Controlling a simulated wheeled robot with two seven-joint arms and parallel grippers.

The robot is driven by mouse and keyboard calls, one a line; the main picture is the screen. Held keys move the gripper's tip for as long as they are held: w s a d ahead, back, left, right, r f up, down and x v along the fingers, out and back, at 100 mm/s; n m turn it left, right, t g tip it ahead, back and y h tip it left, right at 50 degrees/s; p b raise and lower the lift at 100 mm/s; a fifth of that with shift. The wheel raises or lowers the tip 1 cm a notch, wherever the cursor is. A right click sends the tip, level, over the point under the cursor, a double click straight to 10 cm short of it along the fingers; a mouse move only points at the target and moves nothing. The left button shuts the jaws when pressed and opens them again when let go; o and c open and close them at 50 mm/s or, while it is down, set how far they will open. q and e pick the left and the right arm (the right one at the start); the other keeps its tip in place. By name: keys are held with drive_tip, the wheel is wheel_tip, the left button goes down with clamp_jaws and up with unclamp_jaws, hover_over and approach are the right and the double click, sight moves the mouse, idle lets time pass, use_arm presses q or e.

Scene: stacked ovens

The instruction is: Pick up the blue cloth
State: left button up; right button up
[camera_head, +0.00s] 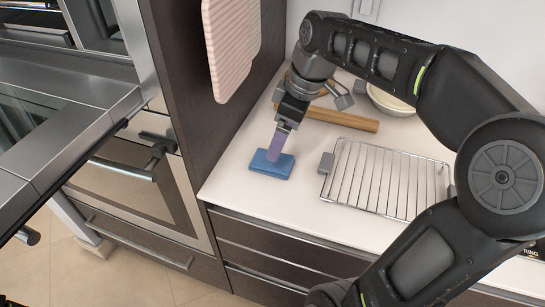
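The blue cloth (272,164) is a small, folded, flat block on the white counter, near its front left corner. My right gripper (276,148) is directly above it, pointing down. Its purple-tinted fingers reach to the cloth's top and appear to touch it. The fingers overlap from this angle, so I cannot tell whether they are open or closed on the cloth. My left gripper is not in view.
A wire rack (385,182) lies on the counter right of the cloth. A wooden rolling pin (338,119) and a pale bowl (388,101) are behind. A pink striped towel (231,42) hangs on the tall cabinet. An oven (125,190) stands at the left.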

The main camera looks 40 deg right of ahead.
drive_tip(key=shift+x, duration=1.4)
drive_tip(key=x, duration=0.5)
drive_tip(key=shift+d+f+p, duration=0.1)
drive_tip(key=shift+p, duration=0.2)
drive_tip(key=shift+c, duration=0.3)
drive_tip(key=c, duration=1.4)
wheel_tip(320, 180, up, 10)
